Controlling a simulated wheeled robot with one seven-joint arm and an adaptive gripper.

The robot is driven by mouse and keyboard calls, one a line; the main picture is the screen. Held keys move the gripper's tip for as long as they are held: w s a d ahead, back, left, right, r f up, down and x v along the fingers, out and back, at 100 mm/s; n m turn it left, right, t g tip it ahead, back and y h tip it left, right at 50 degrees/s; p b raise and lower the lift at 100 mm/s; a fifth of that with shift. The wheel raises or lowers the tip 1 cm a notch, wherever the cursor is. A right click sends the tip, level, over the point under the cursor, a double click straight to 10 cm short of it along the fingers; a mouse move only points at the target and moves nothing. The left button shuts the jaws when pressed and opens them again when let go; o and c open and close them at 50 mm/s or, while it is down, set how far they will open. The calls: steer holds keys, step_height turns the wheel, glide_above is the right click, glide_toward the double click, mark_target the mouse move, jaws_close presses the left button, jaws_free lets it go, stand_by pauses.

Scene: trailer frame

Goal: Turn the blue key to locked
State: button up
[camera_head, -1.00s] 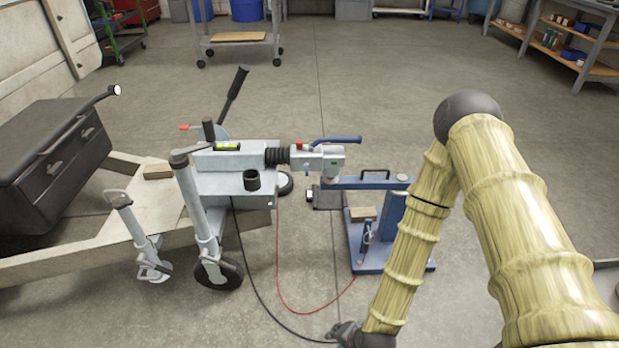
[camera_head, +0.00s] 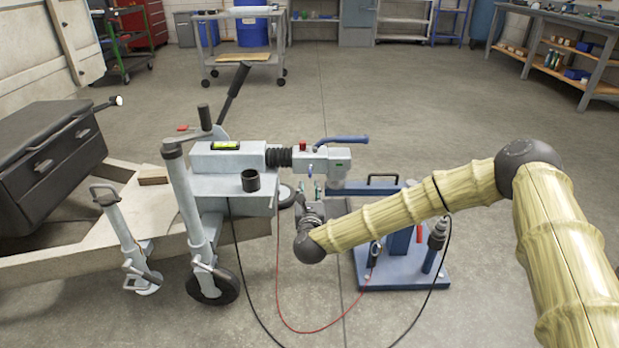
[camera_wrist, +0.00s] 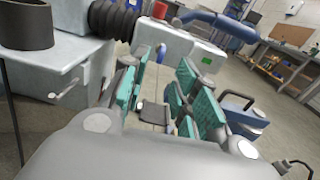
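The blue key (camera_head: 310,170) is a small blue piece on the near side of the grey coupling head (camera_head: 340,158), below the red button (camera_head: 303,146). It also shows in the wrist view (camera_wrist: 161,53), small, beyond the fingertips; its exact angle is too small to tell. My gripper (camera_head: 311,187) is just below the key, fingers pointing up toward the coupling. In the wrist view my gripper (camera_wrist: 160,76) has its teal-padded fingers apart, with nothing between them. The key appears ahead of the gap, apart from the fingers.
A blue handle (camera_head: 342,141) sits on top of the coupling. Black rubber bellows (camera_head: 278,157) are left of it. A blue stand (camera_head: 405,275) is below right, behind my forearm. A black cable and a red cable (camera_head: 320,331) hang in front. The floor in front is clear.

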mark_target(310, 172)
steer(key=shift+m, duration=0.3)
steer(key=w+b, duration=0.1)
steer(key=w, duration=0.2)
steer(key=w+b, duration=0.1)
steer(key=w, duration=0.3)
steer(key=w+b, duration=0.1)
steer(key=w, duration=0.3)
steer(key=shift+w+d+r, duration=0.1)
steer(key=shift+r, duration=0.15)
jaws_close()
